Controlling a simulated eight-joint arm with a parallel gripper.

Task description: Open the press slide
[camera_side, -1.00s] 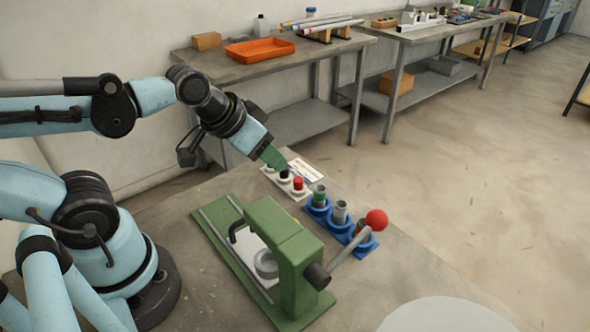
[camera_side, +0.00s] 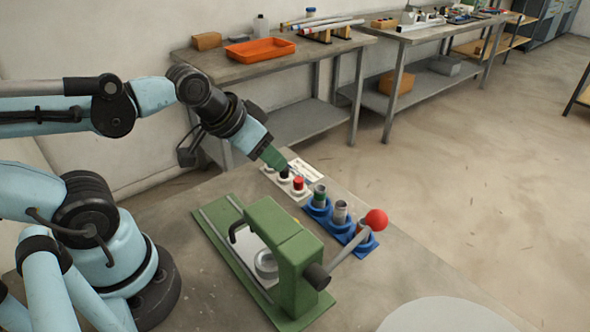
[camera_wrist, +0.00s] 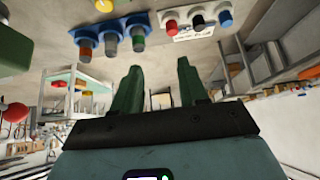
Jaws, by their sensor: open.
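The green press (camera_side: 284,245) stands on the near table. Its slide (camera_side: 250,247), a pale plate on a green base with rails, carries a dark handle (camera_side: 237,231) at its left. A round grey nest (camera_side: 266,264) on the slide sits close to the press head and is partly covered by it. A lever with a red ball (camera_side: 376,220) sticks out to the right. My gripper (camera_side: 284,168) is behind the press, above the far part of the table, apart from the slide handle. In the wrist view its two green fingers (camera_wrist: 158,78) are spread with nothing between them.
A white holder (camera_side: 291,186) with red and black caps lies just below my gripper. A blue rack (camera_side: 338,222) with several cylinders stands between it and the lever. A pale round surface (camera_side: 445,314) is at the front right. Benches (camera_side: 270,62) stand behind.

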